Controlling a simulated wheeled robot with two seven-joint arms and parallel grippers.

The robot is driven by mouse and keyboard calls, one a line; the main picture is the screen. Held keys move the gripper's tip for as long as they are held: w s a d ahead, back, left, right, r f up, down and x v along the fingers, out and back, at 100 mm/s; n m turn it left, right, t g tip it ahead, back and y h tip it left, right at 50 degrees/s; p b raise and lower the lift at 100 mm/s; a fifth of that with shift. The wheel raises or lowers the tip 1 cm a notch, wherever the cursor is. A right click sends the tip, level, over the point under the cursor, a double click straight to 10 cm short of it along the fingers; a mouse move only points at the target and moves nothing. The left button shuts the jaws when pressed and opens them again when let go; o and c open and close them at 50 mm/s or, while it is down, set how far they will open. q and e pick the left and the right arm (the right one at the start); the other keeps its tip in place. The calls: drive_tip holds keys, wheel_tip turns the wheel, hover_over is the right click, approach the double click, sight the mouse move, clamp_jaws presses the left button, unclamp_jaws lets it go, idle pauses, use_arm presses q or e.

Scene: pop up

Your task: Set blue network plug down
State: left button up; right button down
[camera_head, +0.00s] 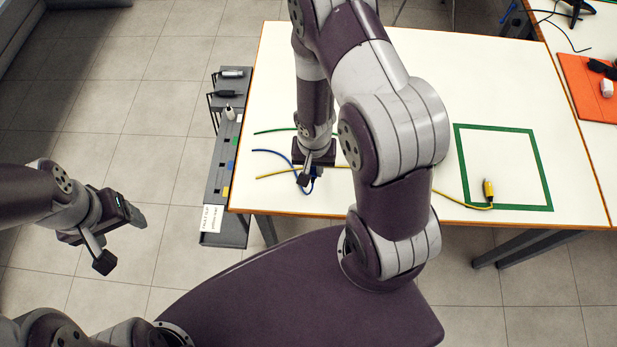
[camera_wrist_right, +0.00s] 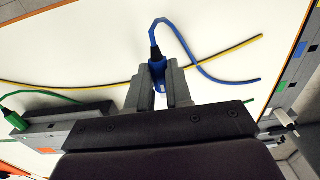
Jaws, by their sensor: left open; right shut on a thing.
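The blue network plug (camera_wrist_right: 158,68) is between the fingers of my right gripper (camera_wrist_right: 160,88) in the right wrist view, with its blue cable (camera_wrist_right: 180,37) curving away over the white table. In the head view my right gripper (camera_head: 307,174) is low over the table's left part, shut on the plug, which is mostly hidden there; the blue cable (camera_head: 272,152) shows beside it. I cannot tell whether the plug touches the table. My left gripper (camera_head: 122,240) is open and empty, over the floor left of the table.
A yellow plug (camera_head: 488,190) lies inside the green taped square (camera_head: 503,128) on the white table (camera_head: 400,190). A yellow cable (camera_head: 275,173) and a green cable (camera_head: 275,130) lie near my right gripper. A grey rack (camera_head: 220,170) with coloured marks stands along the table's left edge.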

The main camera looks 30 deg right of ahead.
drive_tip(key=shift+w+a+f, duration=0.35)
drive_tip(key=shift+a+f, duration=0.45)
drive_tip(key=shift+a, duration=0.05)
wheel_tip(320, 180, down, 3)
drive_tip(key=shift+f+b, duration=0.1)
drive_tip(key=shift+b, duration=0.9)
drive_tip(key=shift+f, duration=0.2)
drive_tip(key=shift+f, duration=0.2)
drive_tip(key=c, duration=1)
unclamp_jaws()
drive_tip(key=shift+r, duration=0.1)
drive_tip(key=shift+c, duration=0.2)
